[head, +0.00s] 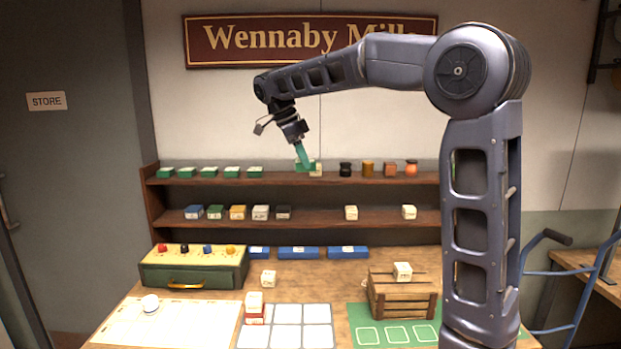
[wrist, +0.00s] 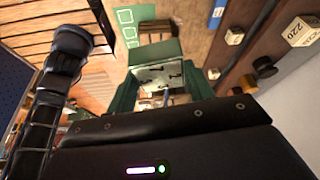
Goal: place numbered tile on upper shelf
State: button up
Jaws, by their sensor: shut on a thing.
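My gripper (head: 304,164) has green fingers and hangs at the upper shelf (head: 275,178), right of the middle of its row. It is shut on a small numbered tile (wrist: 158,76), whose pale face with dark marks shows between the fingers in the wrist view. In the head view the fingers mostly hide the tile. It is at shelf height, but I cannot tell whether it touches the board. Several green tiles (head: 209,172) with pale tops stand in a row on the shelf's left.
A dark jar (head: 345,169), brown pieces and an orange pot (head: 411,168) stand right of my gripper. The lower shelf holds coloured tiles (head: 238,212) and cream tiles (head: 351,212). The bench below carries a drawer box (head: 195,275) and a wooden crate (head: 403,302).

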notch_tip(320, 180, up, 14)
jog(key=n+t+y, duration=0.4)
jog(key=n+y, duration=0.1)
jog(key=n, duration=1.1)
send_over(279, 175)
jog(key=s, duration=0.2)
jog(key=shift+w, duration=0.1)
notch_tip(279, 175, down, 25)
jog(key=shift+f, duration=0.1)
jog(key=o, duration=1.1)
jog(key=shift+c, duration=0.2)
